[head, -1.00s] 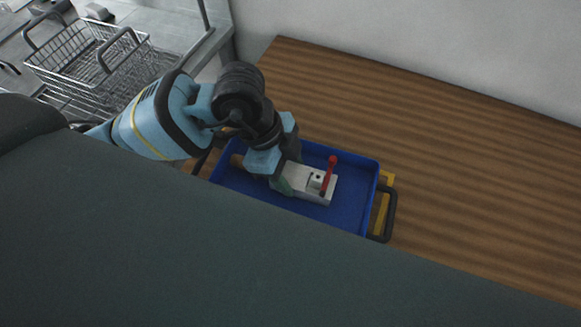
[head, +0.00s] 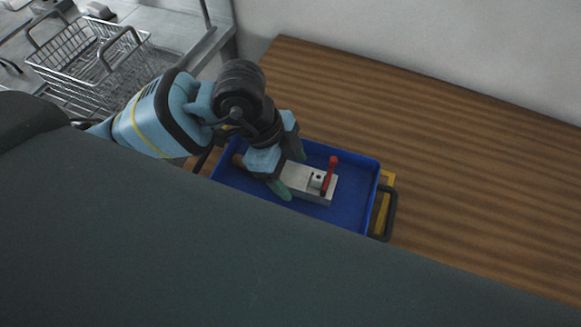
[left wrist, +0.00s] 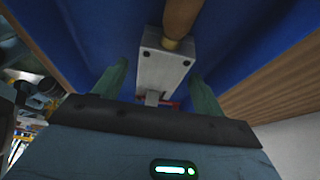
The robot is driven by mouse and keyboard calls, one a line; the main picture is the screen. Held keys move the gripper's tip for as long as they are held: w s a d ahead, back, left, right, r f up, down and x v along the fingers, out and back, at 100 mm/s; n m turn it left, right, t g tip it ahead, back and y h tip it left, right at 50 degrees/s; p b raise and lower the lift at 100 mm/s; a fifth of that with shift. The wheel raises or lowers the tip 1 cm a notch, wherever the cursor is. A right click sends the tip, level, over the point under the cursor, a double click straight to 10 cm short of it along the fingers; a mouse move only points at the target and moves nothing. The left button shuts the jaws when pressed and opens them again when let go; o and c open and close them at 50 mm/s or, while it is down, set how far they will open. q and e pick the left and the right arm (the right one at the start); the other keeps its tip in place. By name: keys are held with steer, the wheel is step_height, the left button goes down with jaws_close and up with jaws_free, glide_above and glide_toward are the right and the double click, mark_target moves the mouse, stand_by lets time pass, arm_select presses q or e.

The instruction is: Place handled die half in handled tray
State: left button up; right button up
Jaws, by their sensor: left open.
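The handled die half (head: 308,182) is a silver metal block with a red lever and a wooden handle. It lies inside the blue handled tray (head: 352,208). My left gripper (head: 290,172) is open, with its green fingers on either side of the block. In the left wrist view the block (left wrist: 163,66) shows between the spread fingers (left wrist: 160,88), with gaps on both sides. The wooden handle (left wrist: 183,18) points away from the gripper there. The blue tray floor (left wrist: 110,30) lies beneath. My right gripper is not in view.
The tray stands on a brown wooden table (head: 450,150) with wide clear room to its right and behind. A black tray handle (head: 391,214) sticks out at its right side. A wire basket (head: 85,55) stands on a metal bench at upper left. A pale wall is behind.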

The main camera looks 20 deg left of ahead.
arm_select(q)
steer(key=p+v, duration=0.1)
steer(key=v, duration=1)
steer(key=shift+a+r, duration=0.15)
steer(key=shift+r, duration=0.2)
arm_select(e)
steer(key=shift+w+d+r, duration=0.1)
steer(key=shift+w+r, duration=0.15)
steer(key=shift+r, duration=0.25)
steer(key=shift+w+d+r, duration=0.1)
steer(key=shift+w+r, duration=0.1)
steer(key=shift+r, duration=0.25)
